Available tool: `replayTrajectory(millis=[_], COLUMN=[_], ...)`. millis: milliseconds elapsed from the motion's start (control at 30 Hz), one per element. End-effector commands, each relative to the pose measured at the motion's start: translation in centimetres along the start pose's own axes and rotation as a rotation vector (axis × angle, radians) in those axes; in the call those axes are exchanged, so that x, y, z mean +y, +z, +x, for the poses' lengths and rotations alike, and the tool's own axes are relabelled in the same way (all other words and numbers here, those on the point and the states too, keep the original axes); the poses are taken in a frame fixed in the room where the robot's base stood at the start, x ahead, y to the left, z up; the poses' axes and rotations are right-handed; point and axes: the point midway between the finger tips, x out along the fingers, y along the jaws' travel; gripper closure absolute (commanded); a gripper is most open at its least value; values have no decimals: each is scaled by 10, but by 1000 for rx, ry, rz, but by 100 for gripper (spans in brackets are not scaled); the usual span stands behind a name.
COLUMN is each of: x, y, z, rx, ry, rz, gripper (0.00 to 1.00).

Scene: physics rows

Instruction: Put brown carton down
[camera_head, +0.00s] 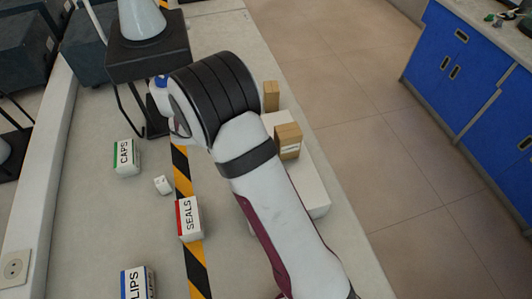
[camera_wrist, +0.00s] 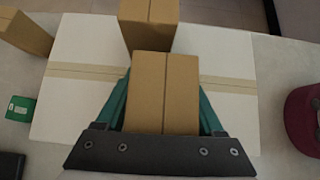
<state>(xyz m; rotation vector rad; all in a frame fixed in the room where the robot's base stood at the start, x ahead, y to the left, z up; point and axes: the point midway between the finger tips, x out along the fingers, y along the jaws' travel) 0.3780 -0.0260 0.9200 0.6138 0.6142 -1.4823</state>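In the wrist view, my gripper (camera_wrist: 164,80) has its teal fingers on both sides of a brown carton (camera_wrist: 163,98) and is shut on it. The held carton is over a white box (camera_wrist: 78,92) with a tan tape strip. I cannot tell whether it touches the box. A second brown carton (camera_wrist: 148,22) stands just beyond the held one; it also shows in the head view (camera_head: 288,141), on the right side of the white box (camera_head: 306,185). In the head view, my arm hides the gripper and the held carton.
Another brown carton (camera_wrist: 24,32) stands past the box's end, also in the head view (camera_head: 271,97). A green item (camera_wrist: 20,108) lies left of the box. Left of my arm are the CAPS box (camera_head: 126,157), SEALS box (camera_head: 188,219), LIPS-lettered box (camera_head: 138,284) and striped tape (camera_head: 182,172).

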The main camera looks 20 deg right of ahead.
Motion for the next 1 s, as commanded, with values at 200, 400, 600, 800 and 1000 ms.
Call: replayTrajectory(millis=[200,400,600,800,1000], x=[0,0,1,0,-14], y=[0,2,1,2,17], z=[0,-6,-57,-106,-122], rx=[0,0,3,2,48], ry=[0,2,7,3,-37], rz=[0,2,1,2,104], gripper=[13,13,13,13,13])
